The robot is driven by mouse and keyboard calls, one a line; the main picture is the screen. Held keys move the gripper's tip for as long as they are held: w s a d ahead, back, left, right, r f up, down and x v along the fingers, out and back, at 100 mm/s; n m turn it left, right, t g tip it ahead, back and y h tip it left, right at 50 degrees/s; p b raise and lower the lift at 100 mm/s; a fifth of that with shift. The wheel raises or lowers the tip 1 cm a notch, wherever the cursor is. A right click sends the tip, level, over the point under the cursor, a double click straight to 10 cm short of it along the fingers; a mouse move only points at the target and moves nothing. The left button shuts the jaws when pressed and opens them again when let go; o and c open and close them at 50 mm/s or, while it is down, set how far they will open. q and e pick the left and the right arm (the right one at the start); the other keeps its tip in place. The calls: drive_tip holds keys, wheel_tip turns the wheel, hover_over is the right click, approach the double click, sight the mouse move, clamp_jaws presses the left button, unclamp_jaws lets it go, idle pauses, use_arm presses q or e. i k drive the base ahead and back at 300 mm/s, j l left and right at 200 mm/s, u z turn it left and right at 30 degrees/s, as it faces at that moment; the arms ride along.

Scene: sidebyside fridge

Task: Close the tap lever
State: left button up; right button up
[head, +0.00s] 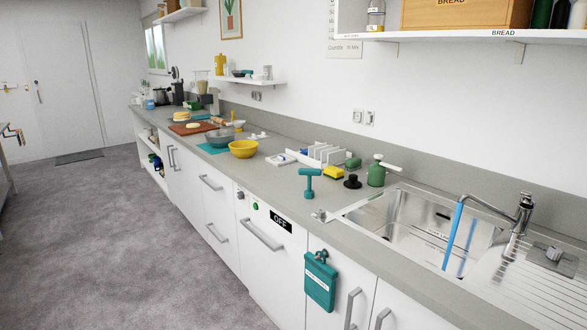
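The chrome tap (517,222) stands upright at the back right of the steel sink (410,226). Its spout reaches left over the basin. The small tap lever (526,198) is at the top of the tap body; its exact angle is too small to tell. A blue strip (453,235), which looks like running water, drops from the spout end into the basin. A second, fainter blue strip beside it looks like a reflection. Neither of my grippers shows in the head view.
A green pump bottle (377,171), a black knob-like item (352,181), a yellow sponge (333,173) and a teal T-shaped tool (309,183) stand left of the sink. A shelf (480,36) hangs above. A ribbed drainboard (530,285) is at the right. The floor (130,240) is clear.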

sight(526, 196)
drive_tip(key=z, duration=1.35)
drive_tip(key=i+j, duration=0.15)
drive_tip(key=j, duration=0.15)
drive_tip(key=i+j, duration=0.15)
drive_tip(key=j, duration=0.2)
